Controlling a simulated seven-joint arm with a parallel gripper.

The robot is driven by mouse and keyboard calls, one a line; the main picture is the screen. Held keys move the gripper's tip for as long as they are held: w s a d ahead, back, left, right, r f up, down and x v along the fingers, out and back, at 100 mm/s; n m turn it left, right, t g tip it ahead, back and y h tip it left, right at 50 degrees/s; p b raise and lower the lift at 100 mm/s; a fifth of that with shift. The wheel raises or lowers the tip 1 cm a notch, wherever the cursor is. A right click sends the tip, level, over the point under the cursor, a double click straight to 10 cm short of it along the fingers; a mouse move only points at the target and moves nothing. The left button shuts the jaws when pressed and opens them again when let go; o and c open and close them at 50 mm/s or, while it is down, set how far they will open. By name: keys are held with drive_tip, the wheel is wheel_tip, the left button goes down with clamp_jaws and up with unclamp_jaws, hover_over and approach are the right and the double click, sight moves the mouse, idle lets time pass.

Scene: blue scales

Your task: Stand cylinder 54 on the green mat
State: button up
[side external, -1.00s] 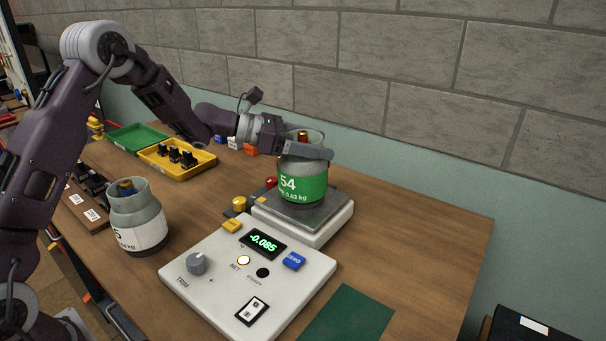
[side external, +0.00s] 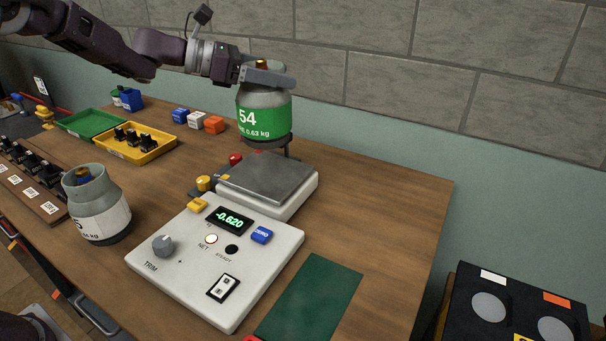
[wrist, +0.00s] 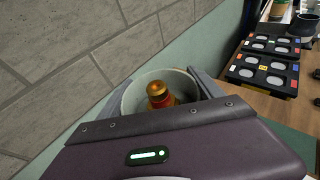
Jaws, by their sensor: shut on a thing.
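Cylinder 54 (side external: 263,115), grey with a green band, hangs upright in my gripper (side external: 268,76), above the scale's metal plate (side external: 267,178) and clear of it. My gripper is shut on its upper collar. In the wrist view the cylinder's collar (wrist: 133,98) and brass valve (wrist: 159,94) show between the fingers. The green mat (side external: 312,298) lies bare at the table's front, right of the scale's console. The scale display (side external: 230,219) reads -0.620.
Another grey cylinder (side external: 97,210) with a white label stands left of the console (side external: 212,262). Yellow (side external: 137,145) and green (side external: 88,123) trays and small coloured blocks (side external: 197,120) are at the back. A black holder with round recesses (side external: 515,305) is beyond the table's right edge.

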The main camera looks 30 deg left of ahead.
drive_tip(key=s+d+f+m+g+h, duration=0.2)
drive_tip(key=s+d+f+m+g, duration=0.25)
drive_tip(key=s+d, duration=0.7)
drive_tip(key=s+d+f+m+g+h, duration=0.2)
drive_tip(key=s+d+f+m+g, duration=0.3)
drive_tip(key=s+d, duration=0.65)
wheel_tip(320, 180, down, 8)
drive_tip(key=shift+w+d+r+n+g, duration=0.25)
drive_tip(key=shift+w+d+n+g, duration=0.1)
drive_tip(key=shift+f, duration=0.15)
drive_tip(key=o, duration=2.1)
